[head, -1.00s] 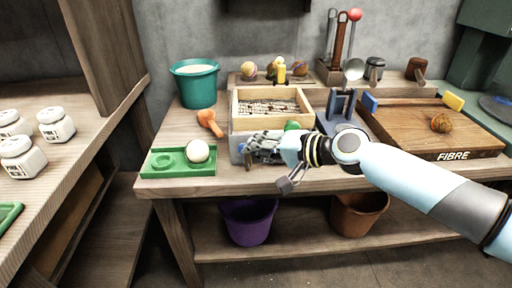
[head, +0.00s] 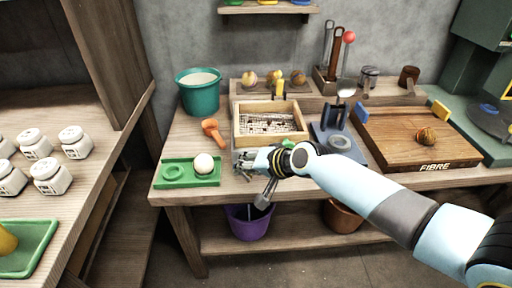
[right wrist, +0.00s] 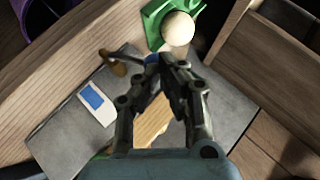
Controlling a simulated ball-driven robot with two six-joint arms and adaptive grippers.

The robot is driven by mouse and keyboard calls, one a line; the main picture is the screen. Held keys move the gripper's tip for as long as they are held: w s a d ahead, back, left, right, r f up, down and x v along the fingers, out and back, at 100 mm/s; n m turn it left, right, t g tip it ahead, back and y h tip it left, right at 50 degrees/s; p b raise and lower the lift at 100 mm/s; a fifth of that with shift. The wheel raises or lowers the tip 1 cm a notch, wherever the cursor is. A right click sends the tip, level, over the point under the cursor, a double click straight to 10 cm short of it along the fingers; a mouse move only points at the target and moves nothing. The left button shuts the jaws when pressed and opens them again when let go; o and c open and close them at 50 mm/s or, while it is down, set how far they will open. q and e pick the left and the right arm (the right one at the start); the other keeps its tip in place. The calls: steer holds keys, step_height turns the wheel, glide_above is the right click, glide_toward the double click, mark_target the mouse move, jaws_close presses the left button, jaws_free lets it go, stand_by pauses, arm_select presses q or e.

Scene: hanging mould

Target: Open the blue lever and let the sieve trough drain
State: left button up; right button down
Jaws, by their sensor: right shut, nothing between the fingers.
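The sieve trough (head: 243,139) is a pale wooden box with a mesh floor, on the workbench against its grey base. Pale, speckled matter lies on the mesh. My right gripper (head: 243,160) is shut and empty, low at the trough's front left. The arm hides the lever in the head view. My left gripper is not in view.
A green tray (head: 172,184) with a white ball (head: 203,163) lies just left of the gripper. A purple bucket (head: 248,224) is below the bench. A FIBRE board (head: 390,140) lies right.

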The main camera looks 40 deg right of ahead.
steer(key=a+h+p, duration=0.1)
steer(key=p, duration=0.1)
steer(key=w+a+n+g+p, duration=0.1)
steer(key=p, duration=0.2)
steer(key=shift+w+r+h, duration=0.1)
steer(key=shift+r+h, duration=0.15)
steer(key=shift+h, duration=0.15)
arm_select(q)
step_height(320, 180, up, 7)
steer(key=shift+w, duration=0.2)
arm_select(e)
steer(key=shift+g+h, duration=0.4)
steer(key=shift+g, duration=0.2)
steer(key=shift+w+a+f, duration=0.35)
steer(key=shift+a+f, duration=0.2)
steer(key=shift+f, duration=0.3)
steer(key=shift+w+a+f, duration=0.35)
steer(key=shift+a+f, duration=0.2)
steer(key=shift+f, duration=0.25)
